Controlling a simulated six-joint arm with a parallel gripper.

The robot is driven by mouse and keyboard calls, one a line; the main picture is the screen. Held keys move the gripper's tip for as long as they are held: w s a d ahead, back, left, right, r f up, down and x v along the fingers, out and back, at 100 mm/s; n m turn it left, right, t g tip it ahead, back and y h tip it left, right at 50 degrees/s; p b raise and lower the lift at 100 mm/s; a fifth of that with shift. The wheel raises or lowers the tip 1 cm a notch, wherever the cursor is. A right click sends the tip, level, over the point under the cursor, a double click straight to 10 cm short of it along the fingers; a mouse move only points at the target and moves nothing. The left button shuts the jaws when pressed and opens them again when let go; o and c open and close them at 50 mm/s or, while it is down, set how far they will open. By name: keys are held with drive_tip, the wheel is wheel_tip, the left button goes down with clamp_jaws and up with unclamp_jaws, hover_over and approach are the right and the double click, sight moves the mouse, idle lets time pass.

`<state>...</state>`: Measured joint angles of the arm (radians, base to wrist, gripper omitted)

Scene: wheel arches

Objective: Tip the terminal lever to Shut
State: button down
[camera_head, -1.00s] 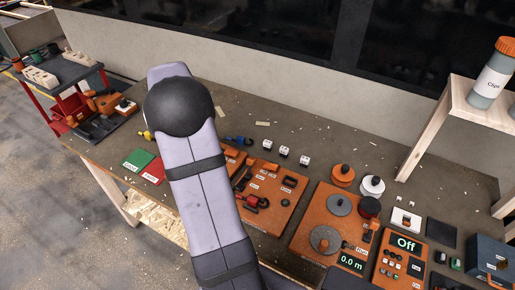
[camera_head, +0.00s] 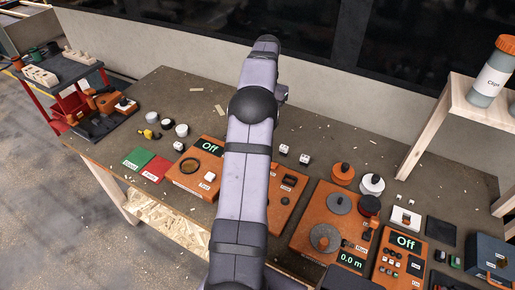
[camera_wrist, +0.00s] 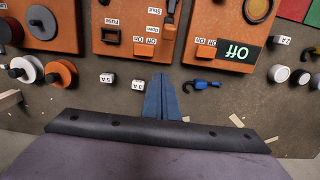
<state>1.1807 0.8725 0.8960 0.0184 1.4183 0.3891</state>
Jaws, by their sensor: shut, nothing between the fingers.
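The middle orange board (camera_wrist: 130,8) shows upside down in the wrist view. It carries labels reading Shut (camera_wrist: 154,10), Fuse and Off/On. A raised orange piece (camera_wrist: 169,40) stands at its near edge, and it may be the terminal lever; I cannot tell its position. A black frame (camera_wrist: 111,35) lies beside the Fuse label. My gripper (camera_wrist: 162,82) has its blue fingers together and empty, apart from the board in the picture, over the grey bench. In the head view my arm hides much of this board (camera_head: 284,211), and the fingers cannot be made out.
Another orange board with an Off display (camera_wrist: 237,52) lies to the right in the wrist view. A blue-bodied clip (camera_wrist: 203,84) and small white blocks (camera_wrist: 138,84) lie on the bench near my fingers. A reel board (camera_head: 309,229) stands right of my arm in the head view.

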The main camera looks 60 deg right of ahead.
drive_tip(key=shift+f, duration=0.15)
drive_tip(key=f+p, duration=0.1)
drive_tip(key=f, duration=0.2)
drive_tip(key=f+p, duration=0.1)
drive_tip(key=f, duration=0.2)
drive_tip(key=f+p, duration=0.1)
drive_tip(key=f, duration=0.2)
drive_tip(key=shift+a+f, duration=0.25)
drive_tip(key=shift+a, duration=0.1)
drive_tip(key=shift+a+r+p, duration=0.3)
drive_tip(key=shift+a+p, duration=0.15)
drive_tip(key=shift+a, duration=0.15)
drive_tip(key=shift+a+r+p, duration=0.3)
drive_tip(key=shift+a+p, duration=0.1)
drive_tip(key=shift+a, duration=0.15)
drive_tip(key=shift+a+r+p, duration=0.1)
drive_tip(key=shift+a+p, duration=0.2)
drive_tip(key=shift+a, duration=0.25)
drive_tip(key=shift+a, duration=0.1)
